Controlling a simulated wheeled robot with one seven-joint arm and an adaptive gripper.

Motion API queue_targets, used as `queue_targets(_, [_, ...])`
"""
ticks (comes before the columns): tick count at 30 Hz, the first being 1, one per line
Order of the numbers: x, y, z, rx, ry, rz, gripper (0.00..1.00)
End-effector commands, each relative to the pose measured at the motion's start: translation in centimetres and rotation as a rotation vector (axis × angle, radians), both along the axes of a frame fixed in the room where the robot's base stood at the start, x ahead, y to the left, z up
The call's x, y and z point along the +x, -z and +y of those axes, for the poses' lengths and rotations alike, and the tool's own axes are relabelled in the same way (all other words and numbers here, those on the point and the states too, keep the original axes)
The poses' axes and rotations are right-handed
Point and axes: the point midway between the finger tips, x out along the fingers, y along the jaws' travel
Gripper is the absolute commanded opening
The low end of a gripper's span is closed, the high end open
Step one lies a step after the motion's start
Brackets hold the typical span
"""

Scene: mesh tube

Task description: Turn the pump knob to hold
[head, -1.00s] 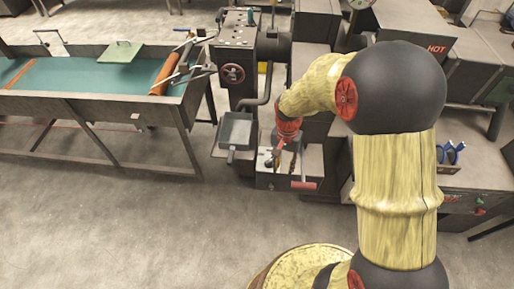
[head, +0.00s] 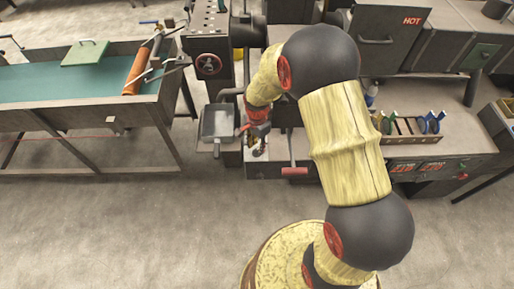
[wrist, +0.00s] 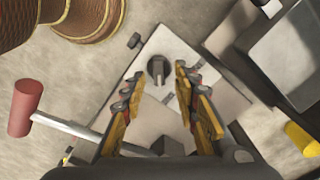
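The pump (head: 262,172) is a grey box with a red-gripped lever on its right in the head view. In the wrist view its pale top plate (wrist: 205,70) carries a small dark round knob (wrist: 158,68) with a raised bar and short marks around it. My gripper (wrist: 158,78) is open. Its two yellow and black fingers lie left and right of the knob, with no visible contact. In the head view my gripper (head: 256,146) is over the pump, and the knob is hidden there. The wording on the marks is too small to read.
The red-gripped lever (wrist: 27,105) sticks out at the left of the wrist view. A dark grey tray (head: 216,122) stands left of the pump. A red handwheel (head: 208,64) is behind it. A green-bedded table (head: 60,80) is farther left. The floor in front is clear.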

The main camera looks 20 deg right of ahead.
Motion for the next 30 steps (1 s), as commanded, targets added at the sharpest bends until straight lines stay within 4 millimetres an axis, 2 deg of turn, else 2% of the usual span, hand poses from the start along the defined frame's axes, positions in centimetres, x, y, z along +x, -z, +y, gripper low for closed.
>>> queue_targets(4, [-0.03,1.17,0.0,0.0,0.0,0.0,0.3])
queue_targets(13, [-0.02,1.37,0.0,0.0,-0.001,0.0,0.3])
queue_targets(30, [-0.02,1.35,0.0,0.0,-0.001,0.0,0.0])
